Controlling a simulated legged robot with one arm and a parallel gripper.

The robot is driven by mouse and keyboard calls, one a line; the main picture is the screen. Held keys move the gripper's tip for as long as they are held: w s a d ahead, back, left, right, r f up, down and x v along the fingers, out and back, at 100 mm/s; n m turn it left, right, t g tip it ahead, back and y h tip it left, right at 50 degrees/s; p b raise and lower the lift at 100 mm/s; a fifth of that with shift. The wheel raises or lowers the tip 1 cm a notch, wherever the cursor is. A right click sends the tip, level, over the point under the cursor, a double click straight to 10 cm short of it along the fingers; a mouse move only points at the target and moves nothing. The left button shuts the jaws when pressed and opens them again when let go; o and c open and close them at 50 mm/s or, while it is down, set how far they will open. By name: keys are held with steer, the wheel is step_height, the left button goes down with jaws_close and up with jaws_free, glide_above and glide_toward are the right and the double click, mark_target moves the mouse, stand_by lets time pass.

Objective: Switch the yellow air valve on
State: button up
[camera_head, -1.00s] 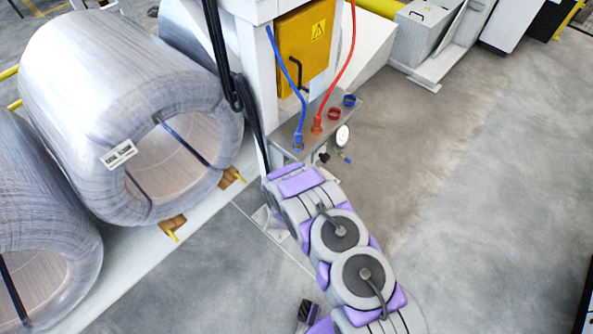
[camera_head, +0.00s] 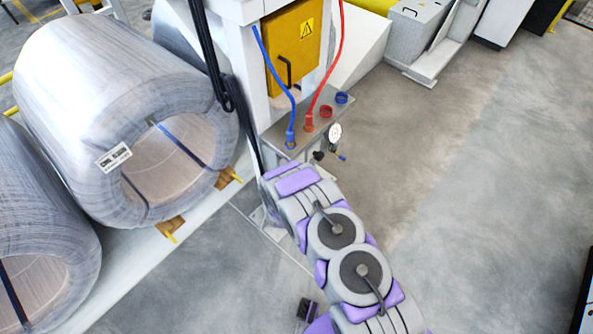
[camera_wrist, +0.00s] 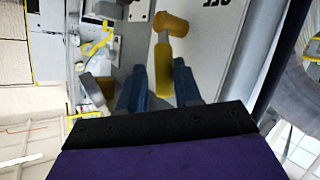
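The yellow air valve (camera_wrist: 165,52) shows in the wrist view as a yellow rounded knob with a narrower yellow stem below it. My gripper (camera_wrist: 158,66) is open, with its two blue fingers apart. The lower part of the yellow stem appears between the fingers in this view. I cannot tell whether either finger touches it. In the head view, my arm hides the gripper and the valve.
In the head view, a grey box (camera_head: 282,136) carries blue and red hoses and a round gauge (camera_head: 335,131). A yellow cabinet (camera_head: 292,45) is above it. Large wire coils (camera_head: 110,90) stand at left.

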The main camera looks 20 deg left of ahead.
steer(key=p+v, duration=0.3)
steer(key=v, duration=1.4)
steer(key=shift+s+a, duration=0.15)
steer(key=shift+a, duration=0.25)
